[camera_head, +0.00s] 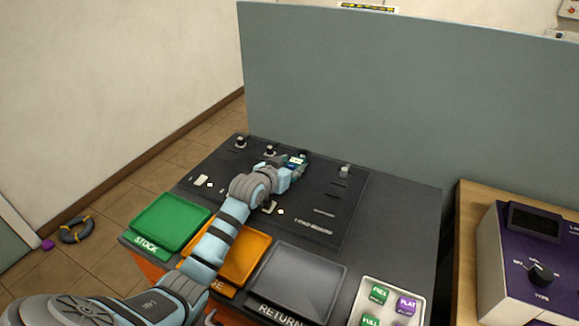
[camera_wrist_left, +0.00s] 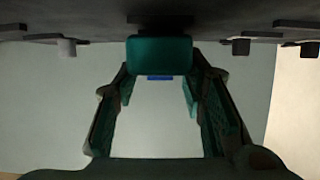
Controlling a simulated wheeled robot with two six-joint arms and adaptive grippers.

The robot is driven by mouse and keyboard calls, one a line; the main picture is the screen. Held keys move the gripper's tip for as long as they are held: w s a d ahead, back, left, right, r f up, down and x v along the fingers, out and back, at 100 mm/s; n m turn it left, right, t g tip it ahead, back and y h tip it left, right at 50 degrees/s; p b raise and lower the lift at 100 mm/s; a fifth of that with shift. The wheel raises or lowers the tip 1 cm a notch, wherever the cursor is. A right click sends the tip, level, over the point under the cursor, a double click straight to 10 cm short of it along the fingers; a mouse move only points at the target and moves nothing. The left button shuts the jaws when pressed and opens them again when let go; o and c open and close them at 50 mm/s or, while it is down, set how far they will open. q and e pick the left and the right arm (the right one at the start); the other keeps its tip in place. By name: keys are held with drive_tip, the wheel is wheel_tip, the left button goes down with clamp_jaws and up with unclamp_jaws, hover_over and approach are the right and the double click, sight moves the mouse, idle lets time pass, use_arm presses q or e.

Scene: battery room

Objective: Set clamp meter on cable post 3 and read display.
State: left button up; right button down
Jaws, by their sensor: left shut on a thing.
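My left gripper (camera_head: 291,172) reaches over the dark panel (camera_head: 312,216) and is shut on a small teal thing with a light face, which looks like the clamp meter (camera_head: 297,160). In the left wrist view a teal block (camera_wrist_left: 160,55) sits at the tips of the left gripper (camera_wrist_left: 160,78), close to the panel. Cable posts stand at the panel's back: a left one (camera_head: 241,142), a second (camera_head: 270,151) and a right one (camera_head: 345,171). The meter is near the gap between the second and right ones. Whether it surrounds a post is hidden. Its reading is too small to tell. My right gripper is not seen.
A green STOCK tray (camera_head: 169,223), a partly covered orange tray (camera_head: 243,256) and a grey RETURN tray (camera_head: 298,282) line the front. A purple dial unit (camera_head: 529,277) stands right. A tall grey partition (camera_head: 400,90) closes the back.

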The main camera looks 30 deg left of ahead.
use_arm(q)
drive_tip(key=shift+f, duration=0.45)
drive_tip(key=o, duration=1.1)
drive_tip(key=p+v, duration=0.3)
drive_tip(key=p, duration=0.1)
drive_tip(key=p+v, duration=0.7)
drive_tip(key=p, duration=0.1)
drive_tip(key=shift+r, duration=0.35)
drive_tip(key=shift+s+p, duration=0.35)
drive_tip(key=shift+s, duration=0.15)
drive_tip(key=shift+f, duration=0.1)
